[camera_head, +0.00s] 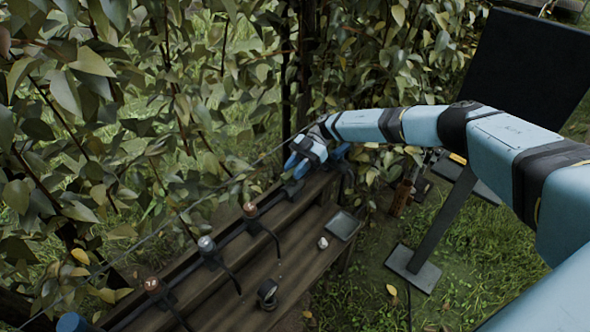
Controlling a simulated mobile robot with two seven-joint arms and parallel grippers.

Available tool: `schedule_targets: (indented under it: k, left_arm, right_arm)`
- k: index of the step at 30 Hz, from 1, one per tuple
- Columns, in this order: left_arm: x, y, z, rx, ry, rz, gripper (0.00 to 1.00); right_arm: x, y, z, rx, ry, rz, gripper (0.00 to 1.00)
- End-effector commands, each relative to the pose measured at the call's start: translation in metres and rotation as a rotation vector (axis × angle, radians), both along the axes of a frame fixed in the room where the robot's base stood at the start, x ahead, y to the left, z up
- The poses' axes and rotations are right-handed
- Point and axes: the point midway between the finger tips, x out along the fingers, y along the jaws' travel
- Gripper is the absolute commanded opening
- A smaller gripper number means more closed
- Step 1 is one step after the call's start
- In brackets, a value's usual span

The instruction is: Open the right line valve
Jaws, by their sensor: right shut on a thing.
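My right gripper (301,161) reaches in from the right to the far end of the wooden bench (285,262). It is shut on a blue part, which I take to be the right line valve (339,152); the wrist and fingers hide most of it, so the handle's angle cannot be told. A dark pipe runs along the bench with several fittings, including a copper-topped one (250,210), a silver-topped one (207,244) and another copper-topped one (152,285). A blue cap (72,322) shows at the lower left. My left gripper is out of view.
A black ring (267,294), a small white piece (323,243) and a grey tray (343,225) lie on the bench. Leafy branches (90,130) crowd the left and back. A dark panel (525,75) on a stand (413,268) stands at right. Grass lies open below.

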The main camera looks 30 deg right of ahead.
Motion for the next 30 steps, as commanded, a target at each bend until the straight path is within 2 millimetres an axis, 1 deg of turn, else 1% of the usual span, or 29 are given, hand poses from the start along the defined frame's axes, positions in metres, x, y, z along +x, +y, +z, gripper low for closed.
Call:
schedule_targets:
  k: [5,6,8,9,16,20,23,26,30]
  left_arm:
    - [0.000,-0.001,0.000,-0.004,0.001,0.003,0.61]
    - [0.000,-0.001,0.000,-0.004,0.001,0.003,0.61]
    - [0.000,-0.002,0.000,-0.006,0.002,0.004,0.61]
    - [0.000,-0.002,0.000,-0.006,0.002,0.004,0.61]
    - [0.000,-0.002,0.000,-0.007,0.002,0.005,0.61]
    - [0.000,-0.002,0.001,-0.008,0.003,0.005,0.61]
    - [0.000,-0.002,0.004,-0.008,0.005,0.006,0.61]
    - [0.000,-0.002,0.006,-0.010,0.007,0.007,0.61]
    - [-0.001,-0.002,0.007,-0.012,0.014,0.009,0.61]
  right_arm:
    - [0.000,0.002,0.001,0.003,0.000,0.004,0.00]
    - [0.000,0.002,0.001,0.003,0.000,0.004,0.30]
    - [0.000,0.002,0.000,0.003,0.000,0.004,0.44]
    - [0.000,0.002,0.000,0.003,0.000,0.003,0.49]
    - [0.000,0.001,0.000,0.002,0.000,0.001,0.49]
    - [0.000,0.000,0.007,0.002,0.000,0.000,0.49]
    - [0.000,0.000,0.022,0.003,-0.001,0.001,0.49]
    - [0.000,0.000,0.044,0.003,-0.004,0.000,0.49]
    - [0.000,0.001,0.079,0.004,-0.004,0.001,0.49]
